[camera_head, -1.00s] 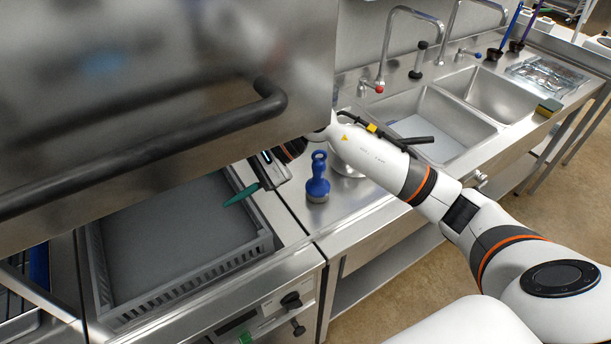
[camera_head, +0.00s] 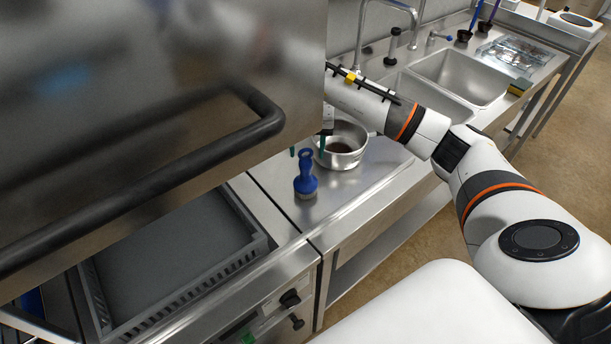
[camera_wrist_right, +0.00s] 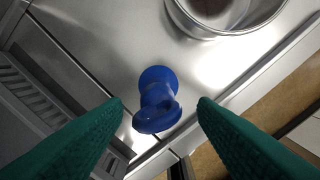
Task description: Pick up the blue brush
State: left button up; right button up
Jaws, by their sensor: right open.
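The blue brush (camera_head: 305,183) stands upright on the steel counter, with a round knob on top and pale bristles below. In the right wrist view the brush (camera_wrist_right: 157,98) appears between and beyond the two green fingertips. My right gripper (camera_head: 307,148) is open and empty, pointing down above the brush; its fingers are partly hidden by the large steel hood. The two fingers also show wide apart in the wrist view (camera_wrist_right: 160,102), with no visible contact on the brush. My left gripper is not in view.
A steel pot (camera_head: 342,160) with dark contents stands just right of the brush. A large steel hood with a black handle (camera_head: 150,180) covers the upper left. A grey tray (camera_head: 250,256) lies in the machine below it. Sinks (camera_head: 460,75) are behind right.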

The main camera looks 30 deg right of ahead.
aim_at(306, 156)
jog(key=shift+f+p, duration=0.3)
notch_tip(306, 156, down, 4)
jog(key=shift+a+r+p, duration=0.15)
jog(key=shift+p, duration=0.85)
jog(key=shift+f, duration=0.5)
jog(key=c, duration=1)
